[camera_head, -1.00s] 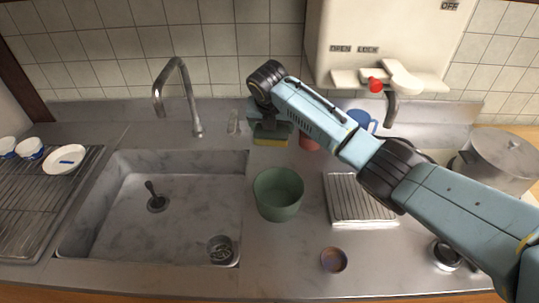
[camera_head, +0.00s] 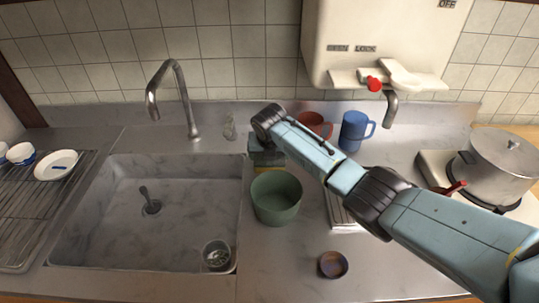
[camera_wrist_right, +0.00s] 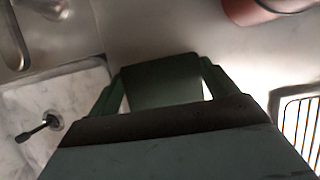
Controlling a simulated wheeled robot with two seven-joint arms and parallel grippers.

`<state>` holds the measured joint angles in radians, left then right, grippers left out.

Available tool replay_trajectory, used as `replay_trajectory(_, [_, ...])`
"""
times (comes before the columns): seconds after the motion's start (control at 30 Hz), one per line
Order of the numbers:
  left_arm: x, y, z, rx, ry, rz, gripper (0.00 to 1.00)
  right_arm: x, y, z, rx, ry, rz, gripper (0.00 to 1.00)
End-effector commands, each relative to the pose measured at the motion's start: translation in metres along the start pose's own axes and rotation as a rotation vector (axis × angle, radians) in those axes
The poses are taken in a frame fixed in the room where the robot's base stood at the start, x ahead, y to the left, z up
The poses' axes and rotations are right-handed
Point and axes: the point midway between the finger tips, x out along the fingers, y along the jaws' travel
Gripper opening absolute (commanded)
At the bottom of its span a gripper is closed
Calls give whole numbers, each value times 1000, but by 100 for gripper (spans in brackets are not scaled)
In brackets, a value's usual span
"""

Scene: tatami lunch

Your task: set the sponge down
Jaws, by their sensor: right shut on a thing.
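My right gripper (camera_head: 266,146) is shut on the sponge (camera_head: 270,163), just behind the green bowl (camera_head: 277,198) in the head view. Only a thin yellowish and dark edge of the sponge shows there, below the gripper. In the right wrist view the sponge (camera_wrist_right: 160,82) is a dark green block between the fingers (camera_wrist_right: 160,95). The counter (camera_head: 222,148) lies beneath; I cannot tell whether the sponge touches it. My left gripper is out of view.
The sink (camera_head: 110,225) is to the left, with a faucet (camera_head: 152,95) behind it. A red mug (camera_head: 313,122) and a blue mug (camera_head: 356,130) stand at the back right. A small brown cup (camera_head: 333,264) is in front. A pot (camera_head: 497,165) stands far right.

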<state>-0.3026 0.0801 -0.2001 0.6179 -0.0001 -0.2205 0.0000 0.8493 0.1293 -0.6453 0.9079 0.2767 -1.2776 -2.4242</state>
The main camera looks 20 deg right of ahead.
Motion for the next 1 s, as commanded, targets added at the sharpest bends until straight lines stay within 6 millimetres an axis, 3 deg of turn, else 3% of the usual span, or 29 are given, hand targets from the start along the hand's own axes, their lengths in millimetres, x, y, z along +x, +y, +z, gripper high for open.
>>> replay_trajectory(0.23, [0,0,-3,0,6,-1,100,0,0,0,0,-1,1,64])
replay_trajectory(0.27, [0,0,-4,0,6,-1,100,1,0,0,0,-1,1,86])
replay_trajectory(0.37, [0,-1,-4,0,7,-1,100,0,0,0,1,-1,1,99])
replay_trajectory(0.73, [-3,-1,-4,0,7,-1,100,-7,0,2,1,-1,1,100])
replay_trajectory(1.0, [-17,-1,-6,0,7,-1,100,-50,0,3,0,-4,4,100])
